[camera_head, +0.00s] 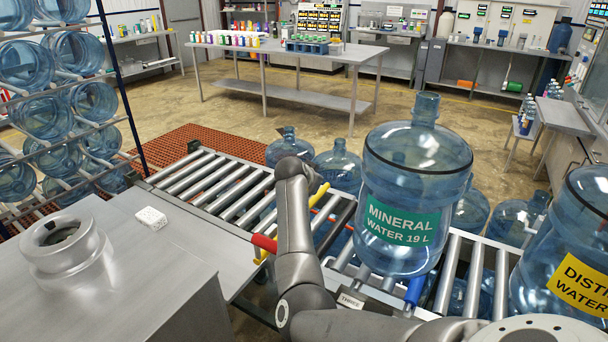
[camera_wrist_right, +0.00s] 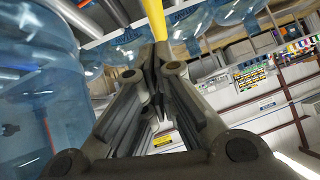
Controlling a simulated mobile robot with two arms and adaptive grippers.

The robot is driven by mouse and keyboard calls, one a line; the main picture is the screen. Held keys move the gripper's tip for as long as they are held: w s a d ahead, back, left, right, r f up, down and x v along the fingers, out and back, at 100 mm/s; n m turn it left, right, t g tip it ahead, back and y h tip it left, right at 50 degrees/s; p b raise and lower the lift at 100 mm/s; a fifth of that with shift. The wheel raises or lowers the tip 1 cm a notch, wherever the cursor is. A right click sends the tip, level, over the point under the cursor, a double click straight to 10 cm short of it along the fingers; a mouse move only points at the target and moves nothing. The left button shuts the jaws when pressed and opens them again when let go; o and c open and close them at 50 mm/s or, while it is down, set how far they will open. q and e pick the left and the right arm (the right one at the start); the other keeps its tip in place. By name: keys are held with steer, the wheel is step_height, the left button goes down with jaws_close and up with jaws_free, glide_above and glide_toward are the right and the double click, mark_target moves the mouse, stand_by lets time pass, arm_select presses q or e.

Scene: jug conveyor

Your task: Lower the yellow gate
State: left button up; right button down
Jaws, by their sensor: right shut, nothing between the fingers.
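The yellow gate (camera_head: 319,194) is mostly hidden behind my right arm in the head view; a short yellow length shows beside the gripper at the conveyor. In the right wrist view a yellow bar (camera_wrist_right: 156,18) stands just beyond my fingertips. My right gripper (camera_wrist_right: 157,55) is shut and empty, its tips close to or against this bar; I cannot tell if they touch. In the head view the right gripper (camera_head: 314,184) is over the rollers, left of the mineral water jug (camera_head: 402,245). My left gripper is out of view.
The mineral water jug stands on the roller conveyor (camera_head: 205,182), close right of my arm. A distilled water jug (camera_head: 575,245) is at the right edge. A red bar end (camera_head: 264,243) shows left of my arm. A steel counter (camera_head: 190,255) fills the lower left.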

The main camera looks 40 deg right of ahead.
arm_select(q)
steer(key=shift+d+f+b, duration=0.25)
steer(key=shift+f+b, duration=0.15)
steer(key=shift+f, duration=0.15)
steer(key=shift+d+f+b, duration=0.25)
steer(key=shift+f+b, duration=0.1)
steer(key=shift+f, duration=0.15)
arm_select(e)
steer(key=v, duration=0.8)
steer(key=shift+r, duration=0.4)
steer(key=shift+s+a, duration=0.1)
